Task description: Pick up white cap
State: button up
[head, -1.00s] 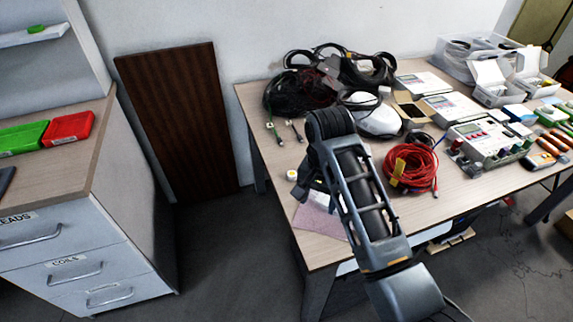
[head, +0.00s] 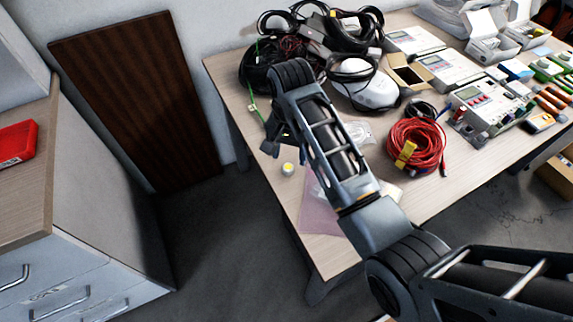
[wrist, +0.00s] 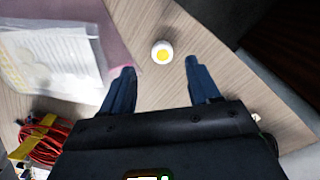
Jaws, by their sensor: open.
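The white cap (head: 288,169) is a small round white piece with a yellow centre. It lies on the wooden table (head: 440,195) near its left edge. In the wrist view the cap (wrist: 162,52) sits just beyond the fingertips, between their lines and nearer the middle. My gripper (wrist: 157,65) is open and empty, with one dark blue finger on each side. In the head view my gripper (head: 272,148) is partly hidden by my own arm and hangs over the table just behind the cap. The cap's height below the fingers cannot be told.
A pinkish mat (head: 318,212) and a clear bag with paper (wrist: 50,60) lie close to the cap. A red cable coil (head: 415,145) and black cables (head: 262,72) lie further off. The table's left edge is near the cap.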

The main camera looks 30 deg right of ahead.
aim_at(288, 167)
notch_tip(288, 167, down, 5)
jog(key=shift+w+a+f, duration=0.1)
jog(key=shift+a, duration=0.05)
jog(key=c, duration=1.1)
jog(key=shift+r, duration=0.2)
